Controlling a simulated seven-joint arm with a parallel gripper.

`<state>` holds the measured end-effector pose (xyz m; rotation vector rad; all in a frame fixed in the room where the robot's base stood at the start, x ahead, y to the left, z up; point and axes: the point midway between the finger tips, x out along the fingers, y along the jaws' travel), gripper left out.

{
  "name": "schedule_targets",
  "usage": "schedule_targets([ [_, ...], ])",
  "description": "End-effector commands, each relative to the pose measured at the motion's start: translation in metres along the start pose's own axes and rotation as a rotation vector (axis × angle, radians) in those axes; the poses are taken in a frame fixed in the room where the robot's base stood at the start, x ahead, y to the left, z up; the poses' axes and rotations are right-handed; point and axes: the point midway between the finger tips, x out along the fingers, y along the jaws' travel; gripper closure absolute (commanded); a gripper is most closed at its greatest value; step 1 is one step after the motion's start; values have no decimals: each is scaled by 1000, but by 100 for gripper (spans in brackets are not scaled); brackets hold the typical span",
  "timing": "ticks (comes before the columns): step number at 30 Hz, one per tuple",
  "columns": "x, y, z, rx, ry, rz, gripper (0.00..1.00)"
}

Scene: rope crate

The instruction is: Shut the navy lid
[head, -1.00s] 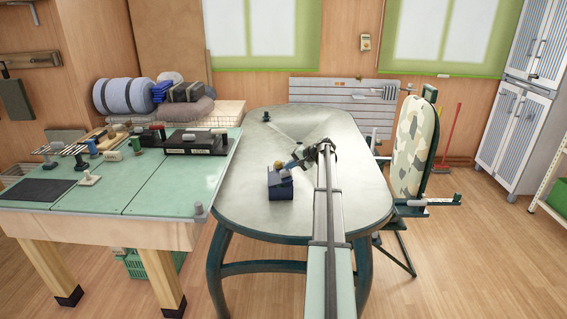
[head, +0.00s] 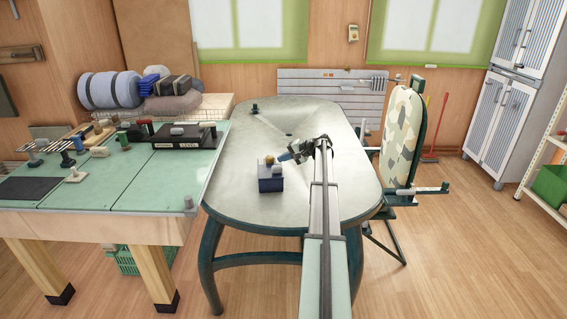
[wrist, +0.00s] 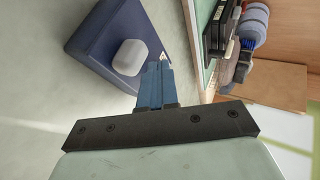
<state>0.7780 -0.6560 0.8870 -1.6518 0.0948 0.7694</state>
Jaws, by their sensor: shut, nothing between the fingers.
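A small navy box (head: 271,185) stands on the oval table, in front of and slightly left of my gripper in the head view. Its navy lid (wrist: 95,38) shows in the wrist view as a flat slab with a pale rounded knob (wrist: 130,57) on it. The lid looks down on the box; whether it sits fully flush I cannot tell. My gripper (head: 284,157) is shut and empty, at the upper right of the box. In the wrist view its blue fingers (wrist: 160,66) point close to the lid's edge; I cannot tell whether they touch.
A small yellow thing (head: 269,160) shows at the back of the box. The oval table (head: 240,130) is mostly bare, with a small dark object (head: 255,108) at its far left. A green workbench (head: 150,185) with tools adjoins at left; an ironing-board-like stand (head: 402,135) is at right.

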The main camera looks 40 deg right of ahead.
Motion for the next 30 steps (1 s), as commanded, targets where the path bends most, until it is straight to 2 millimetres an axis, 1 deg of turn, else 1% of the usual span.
schedule_targets([
  [1, -6, -9, -1, -2, 2, -1, 100],
  [3, -15, -17, -1, 0, 3, -1, 100],
  [5, -29, -13, -1, 2, 3, 0, 100],
  [9, -56, -11, -2, 1, 3, -1, 100],
  [15, -88, -7, -2, 1, 2, 0, 100],
  [18, -98, -6, -2, 1, 2, 0, 100],
  [22, -106, -6, -2, 0, 1, -1, 100],
  [30, -108, -5, -2, 0, 0, 0, 100],
])
